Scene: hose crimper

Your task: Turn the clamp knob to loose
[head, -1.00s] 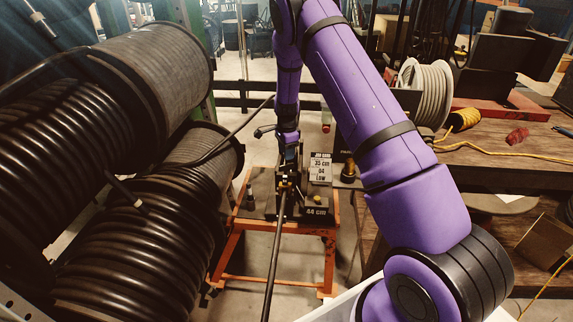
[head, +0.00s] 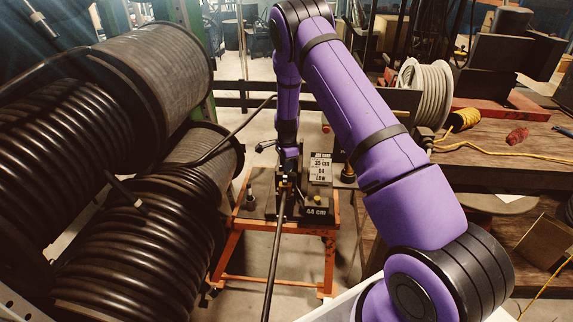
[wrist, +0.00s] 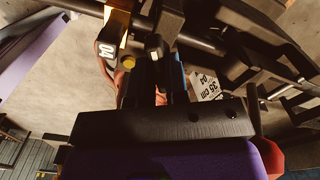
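My gripper (wrist: 153,85) points down at the crimper from above in the wrist view. Its two dark fingers stand apart, with a brownish gap between them. A dark block with a small pale spot (wrist: 154,45) shows around the fingertips; I cannot tell whether the fingers touch it. The clamp knob cannot be picked out clearly. In the head view my gripper is just above the crimper (head: 319,208), and my arm hides part of it.
The crimper stands on an orange frame (head: 272,228). A long dark hose (head: 274,255) runs from it toward me. Large black hose reels (head: 140,225) crowd the left. A wooden bench (head: 500,165) with a pale spool (head: 426,92) is at the right.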

